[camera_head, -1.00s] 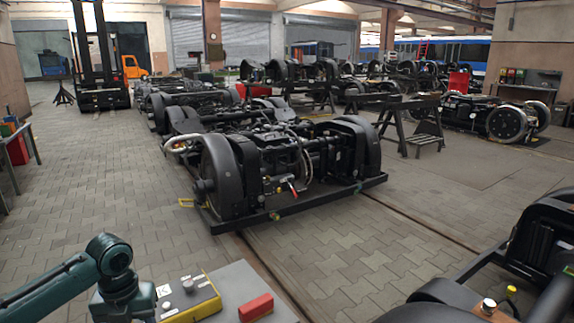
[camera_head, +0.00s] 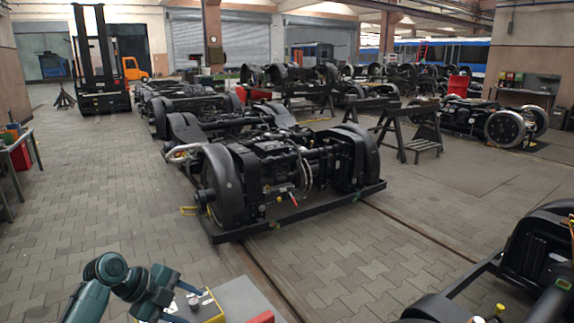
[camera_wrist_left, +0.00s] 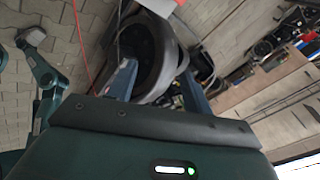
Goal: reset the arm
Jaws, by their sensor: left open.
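A dark round wheel-like part shows behind the fingers, at a distance I cannot tell. My right gripper is in neither view.
A black bogie (camera_head: 270,170) stands on a frame on the paved floor ahead. Another bogie (camera_head: 535,245) is at the lower right. A red box (camera_head: 262,317) lies beside the control box. A forklift (camera_head: 100,65) stands at the back left.

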